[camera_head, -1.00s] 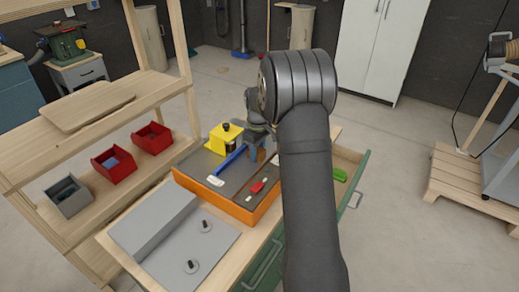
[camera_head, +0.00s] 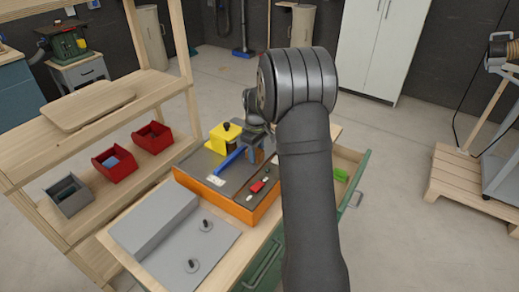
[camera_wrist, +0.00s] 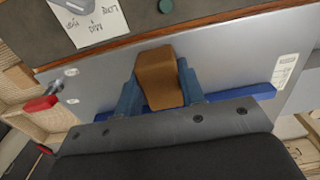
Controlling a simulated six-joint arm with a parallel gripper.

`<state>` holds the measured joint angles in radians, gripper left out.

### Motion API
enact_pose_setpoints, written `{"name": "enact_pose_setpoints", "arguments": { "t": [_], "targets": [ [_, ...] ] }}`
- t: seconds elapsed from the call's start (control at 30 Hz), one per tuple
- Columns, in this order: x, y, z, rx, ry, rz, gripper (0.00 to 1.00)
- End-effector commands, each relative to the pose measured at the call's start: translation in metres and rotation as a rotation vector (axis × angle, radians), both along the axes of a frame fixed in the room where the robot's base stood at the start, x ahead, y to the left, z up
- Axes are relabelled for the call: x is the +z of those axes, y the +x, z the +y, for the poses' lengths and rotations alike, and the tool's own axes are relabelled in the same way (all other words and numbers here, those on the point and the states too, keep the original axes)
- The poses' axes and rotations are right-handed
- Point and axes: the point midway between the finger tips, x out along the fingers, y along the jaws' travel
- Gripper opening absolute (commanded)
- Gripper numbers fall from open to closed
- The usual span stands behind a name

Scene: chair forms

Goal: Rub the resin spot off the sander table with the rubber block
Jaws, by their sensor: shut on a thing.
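My gripper (camera_wrist: 159,92) is shut on a brown rubber block (camera_wrist: 160,77), with one finger on each side of it. In the head view my gripper (camera_head: 262,150) is over the far part of the dark-topped, orange-sided unit (camera_head: 241,209). In the wrist view a smooth grey metal surface (camera_wrist: 232,65) lies beneath the block; I cannot tell whether they touch. A blue bar (camera_wrist: 225,108) lies behind the fingers. I cannot make out a resin spot; the block and my gripper may hide it.
A yellow part with a black knob (camera_head: 219,139) stands left of my gripper. A red object (camera_head: 258,186) lies in front. Red bins (camera_head: 115,166) stand on the shelf at left. An open drawer with a green item (camera_head: 340,175) is at right.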

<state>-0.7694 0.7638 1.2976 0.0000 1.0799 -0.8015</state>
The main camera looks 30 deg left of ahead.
Motion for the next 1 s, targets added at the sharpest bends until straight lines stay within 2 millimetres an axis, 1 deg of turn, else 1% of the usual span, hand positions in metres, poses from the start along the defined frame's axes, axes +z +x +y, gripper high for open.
{"name": "enact_pose_setpoints", "arguments": {
  "t": [0.07,0.2,0.5,0.9,0.97,1.0],
  "targets": [
    [-0.001,-0.008,-0.001,0.001,-0.002,0.002,0.15],
    [0.0,0.008,0.0,-0.002,-0.001,0.001,0.15],
    [-0.001,0.035,-0.001,-0.002,-0.001,0.001,0.15],
    [-0.001,-0.004,0.0,0.001,-0.002,0.002,0.15],
    [0.0,-0.008,-0.001,0.001,-0.002,0.002,0.15],
    [0.002,-0.007,-0.001,0.0,-0.001,0.002,0.15]
  ]
}}
